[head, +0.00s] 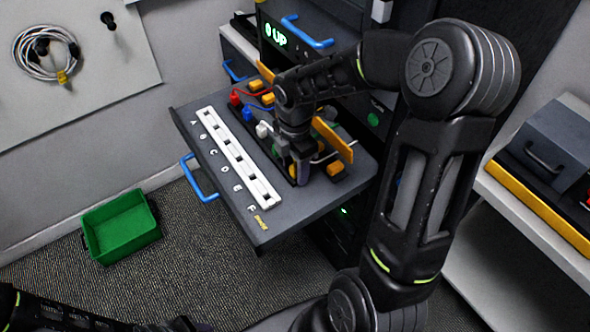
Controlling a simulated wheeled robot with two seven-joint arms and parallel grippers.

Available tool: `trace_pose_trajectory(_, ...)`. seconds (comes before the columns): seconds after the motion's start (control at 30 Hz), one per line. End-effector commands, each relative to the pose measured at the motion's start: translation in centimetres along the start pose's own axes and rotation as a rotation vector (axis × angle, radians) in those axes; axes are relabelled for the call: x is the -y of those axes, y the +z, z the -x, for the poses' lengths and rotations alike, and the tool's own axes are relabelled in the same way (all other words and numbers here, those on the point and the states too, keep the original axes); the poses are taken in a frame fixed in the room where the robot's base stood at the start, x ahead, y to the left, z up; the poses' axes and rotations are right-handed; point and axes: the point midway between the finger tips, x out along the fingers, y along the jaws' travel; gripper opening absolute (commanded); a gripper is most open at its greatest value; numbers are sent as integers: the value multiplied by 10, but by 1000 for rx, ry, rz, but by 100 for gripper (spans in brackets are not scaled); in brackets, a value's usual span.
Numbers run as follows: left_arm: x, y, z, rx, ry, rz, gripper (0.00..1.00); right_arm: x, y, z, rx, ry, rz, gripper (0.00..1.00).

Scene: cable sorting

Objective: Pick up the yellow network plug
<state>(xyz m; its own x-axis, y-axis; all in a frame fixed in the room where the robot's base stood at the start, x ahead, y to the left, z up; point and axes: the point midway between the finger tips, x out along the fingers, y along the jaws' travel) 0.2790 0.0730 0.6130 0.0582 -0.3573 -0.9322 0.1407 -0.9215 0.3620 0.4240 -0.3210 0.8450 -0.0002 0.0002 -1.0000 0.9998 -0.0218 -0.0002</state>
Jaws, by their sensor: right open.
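A pulled-out grey tray (285,222) bears a row of coloured plugs: red (235,100), blue (247,114) and white (263,130) toward the back. A small yellow piece, apparently the yellow network plug (293,171), shows at the near end of this row, mostly hidden by my right gripper. My right gripper (303,174) points down over it, open, with its fingertips partly hidden; I cannot tell whether they touch the plug. A white strip with square slots (238,158), lettered A to F, lies left of the plugs. My left gripper is not in view.
Orange connectors (335,169) and upright orange plates (333,139) stand close around my right gripper. A blue handle (197,180) juts from the tray's front. A green bin (121,228) sits on the floor; a grey case (553,140) rests on the right shelf.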

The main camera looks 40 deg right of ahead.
Motion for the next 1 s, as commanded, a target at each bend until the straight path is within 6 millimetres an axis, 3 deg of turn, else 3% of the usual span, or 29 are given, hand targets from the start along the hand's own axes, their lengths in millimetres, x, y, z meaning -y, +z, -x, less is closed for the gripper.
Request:
trace_pose_trajectory(0.07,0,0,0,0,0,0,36,0,0,0,0,0,0,46)
trace_pose_trajectory(0.63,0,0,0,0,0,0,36,0,0,0,0,0,0,0)
trace_pose_trajectory(1.0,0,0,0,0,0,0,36,0,0,0,0,0,0,0)
